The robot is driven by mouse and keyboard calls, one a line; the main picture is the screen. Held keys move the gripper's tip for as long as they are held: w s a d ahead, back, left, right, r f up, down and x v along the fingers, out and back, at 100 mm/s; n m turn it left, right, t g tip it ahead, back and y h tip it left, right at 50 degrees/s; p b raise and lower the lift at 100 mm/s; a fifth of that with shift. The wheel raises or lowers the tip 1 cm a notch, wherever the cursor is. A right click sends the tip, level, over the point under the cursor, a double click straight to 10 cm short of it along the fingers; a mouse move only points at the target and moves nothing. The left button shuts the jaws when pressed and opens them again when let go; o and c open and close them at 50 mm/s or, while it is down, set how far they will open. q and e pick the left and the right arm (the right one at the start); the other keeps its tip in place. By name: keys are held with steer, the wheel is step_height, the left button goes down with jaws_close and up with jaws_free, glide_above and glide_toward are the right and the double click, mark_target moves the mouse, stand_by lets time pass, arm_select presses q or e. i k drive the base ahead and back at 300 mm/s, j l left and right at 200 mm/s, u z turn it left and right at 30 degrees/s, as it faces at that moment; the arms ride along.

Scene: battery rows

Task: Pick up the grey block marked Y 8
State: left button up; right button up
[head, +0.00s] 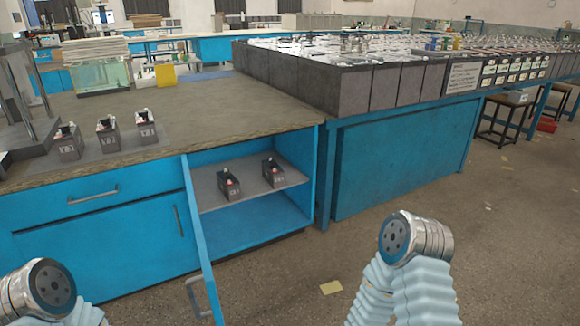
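Three small grey blocks stand in a row on the left of the wooden countertop: a left one (67,146), a middle one (108,136) and a right one (146,130). Two darker blocks stand on the shelf inside the open blue cabinet, a left one (229,186) and a right one (272,173). Each has pale marks on its front and small red and white parts on top. The marks are too small to read, so I cannot tell which is Y 8. Parts of both my arms show low in the view, apart from the blocks; neither gripper shows.
The cabinet door (201,255) stands open toward me. A grey shelf (245,190) is inside. The countertop (215,115) also carries a glass tank (103,76) and a yellow card (165,75). A long blue bench (405,155) stands right. The floor between is mostly clear.

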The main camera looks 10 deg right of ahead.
mark_target(274, 174)
steer(key=i+l, duration=0.15)
steer(key=l, duration=0.25)
steer(key=i+l+z, duration=0.1)
steer(key=l, duration=0.35)
steer(key=i+l, duration=0.25)
steer(key=l, duration=0.15)
steer(key=i+l+z, duration=0.1)
steer(key=l, duration=0.3)
steer(key=i, duration=0.05)
